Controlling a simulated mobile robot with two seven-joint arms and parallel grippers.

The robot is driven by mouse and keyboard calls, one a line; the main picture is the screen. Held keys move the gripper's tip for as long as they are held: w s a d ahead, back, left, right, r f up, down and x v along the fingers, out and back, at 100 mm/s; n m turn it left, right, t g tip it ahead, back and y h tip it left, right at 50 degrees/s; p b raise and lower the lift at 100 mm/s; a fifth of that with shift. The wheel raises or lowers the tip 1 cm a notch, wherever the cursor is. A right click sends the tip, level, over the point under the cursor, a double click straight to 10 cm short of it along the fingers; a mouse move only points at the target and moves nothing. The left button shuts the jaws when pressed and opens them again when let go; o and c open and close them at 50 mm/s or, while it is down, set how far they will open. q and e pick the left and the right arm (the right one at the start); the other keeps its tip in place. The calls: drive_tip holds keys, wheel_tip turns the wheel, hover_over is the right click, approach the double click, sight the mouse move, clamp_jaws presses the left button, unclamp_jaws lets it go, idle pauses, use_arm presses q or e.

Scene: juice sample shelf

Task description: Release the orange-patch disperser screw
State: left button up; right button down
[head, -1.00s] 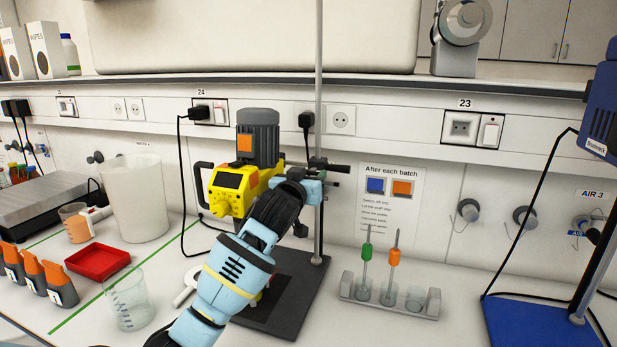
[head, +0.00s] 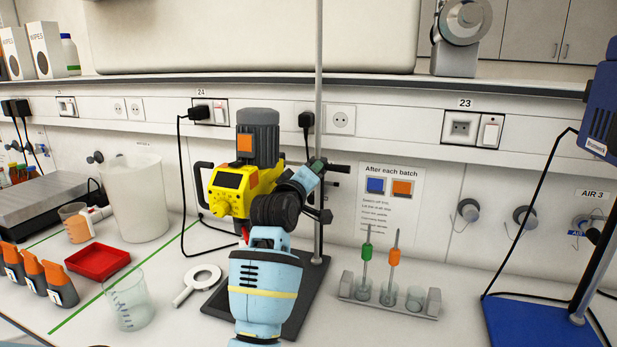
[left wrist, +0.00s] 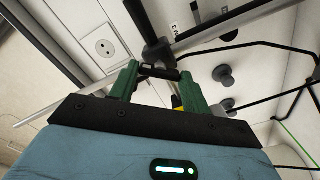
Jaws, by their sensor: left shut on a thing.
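The orange-patch disperser (head: 228,190) has a yellow body and a grey motor with an orange square. It hangs on an upright metal rod (head: 319,90) over a dark base plate (head: 310,290). My left gripper (head: 318,166) is at the clamp beside the rod, right of the yellow body. In the left wrist view the green fingers of my left gripper (left wrist: 158,80) are shut on a short black piece, which appears to be the clamp screw (left wrist: 160,73). My wrist hides part of the clamp in the head view. My right gripper is not in view.
A rack (head: 390,295) with green and orange tools stands right of the base. A blue disperser (head: 600,100) stands at far right. A white ring-shaped tool (head: 203,277), glass beaker (head: 131,300), red tray (head: 97,262) and orange-capped bottles (head: 55,280) lie left.

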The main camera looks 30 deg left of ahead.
use_arm(q)
drive_tip(key=shift+n, duration=3.8)
drive_tip(key=o, duration=1)
